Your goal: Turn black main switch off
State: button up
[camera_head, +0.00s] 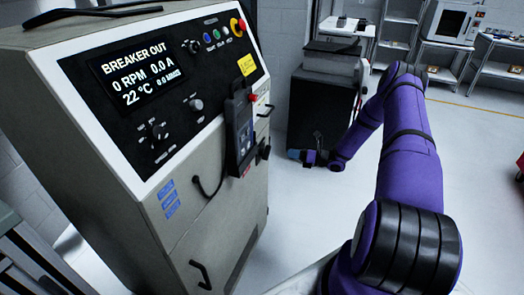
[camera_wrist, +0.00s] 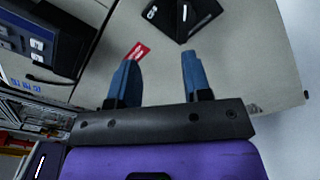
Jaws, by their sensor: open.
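The black main switch (camera_head: 264,148) sits on the right side of the grey cabinet, close to its front edge. In the wrist view the black switch (camera_wrist: 178,14) is a dark, diamond-like shape with white lettering, partly cut off by the top edge; its exact setting cannot be read. A red label (camera_wrist: 137,51) is beside it. My gripper (camera_head: 294,154) is right of the switch, apart from it. In the wrist view its blue fingers (camera_wrist: 158,65) are spread with nothing between them, pointing at the cabinet face below the switch.
The cabinet's panel has a display (camera_head: 133,75) reading "BREAKER OUT", with 0 RPM and 0.0 A, plus knobs and buttons. A black handheld device (camera_head: 240,132) hangs at the cabinet corner. A dark cabinet (camera_head: 313,110) stands behind my gripper. The floor between is clear.

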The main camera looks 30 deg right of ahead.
aim_at(265, 152)
jog(key=w+a+f+m+t+h, duration=0.1)
jog(key=w+a+f+m, duration=0.1)
jog(key=w+a, duration=0.4)
jog(key=w+f, duration=0.1)
jog(key=w, duration=0.2)
jog(key=shift+w+f, duration=0.15)
dwell(0.4)
grip_shut()
